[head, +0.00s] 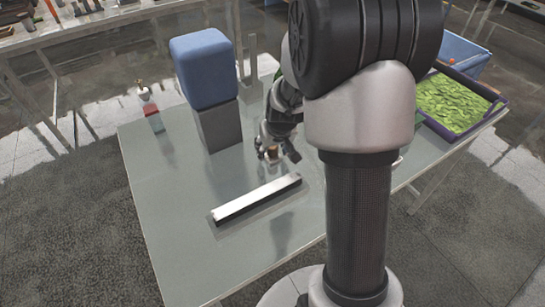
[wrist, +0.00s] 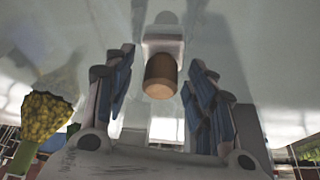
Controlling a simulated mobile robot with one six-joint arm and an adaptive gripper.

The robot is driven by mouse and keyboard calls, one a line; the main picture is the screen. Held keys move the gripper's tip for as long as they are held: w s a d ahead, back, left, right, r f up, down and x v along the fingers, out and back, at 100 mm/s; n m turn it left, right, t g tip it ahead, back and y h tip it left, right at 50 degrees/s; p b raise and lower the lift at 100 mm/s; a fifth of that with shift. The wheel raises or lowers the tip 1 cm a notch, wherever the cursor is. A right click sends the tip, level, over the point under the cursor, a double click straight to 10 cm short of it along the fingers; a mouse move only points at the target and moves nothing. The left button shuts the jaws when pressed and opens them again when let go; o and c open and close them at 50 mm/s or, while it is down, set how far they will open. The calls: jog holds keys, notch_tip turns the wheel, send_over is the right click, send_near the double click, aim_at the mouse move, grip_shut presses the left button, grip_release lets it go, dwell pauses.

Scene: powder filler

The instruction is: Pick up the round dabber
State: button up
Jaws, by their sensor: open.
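A small brown cylindrical piece, which looks like the round dabber (head: 273,152), stands on the table (head: 165,185) at my gripper (head: 276,154) in the head view. In the wrist view the dabber's brown end (wrist: 160,77) shows ahead, with a pale grey part behind it. My gripper (wrist: 160,70) is open there, with one blue-padded finger to each side of the dabber. Gaps show between the fingers and the brown end. I cannot tell how far the dabber lies between the fingers in depth.
A long metal bar (head: 257,199) lies in front of the gripper. A blue block (head: 204,66) on a grey stand (head: 218,128) rises left of it. A purple tray (head: 432,125) of green pieces is at right. A red block (head: 153,120) sits at the left edge. The front-left table is clear.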

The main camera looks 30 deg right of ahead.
jog(key=shift+c, duration=0.5)
grip_shut()
jog(key=shift+r, duration=0.15)
notch_tip(320, 180, up, 20)
jog(key=p, duration=0.7)
jog(key=c, duration=0.5)
grip_release()
jog(key=c, duration=0.4)
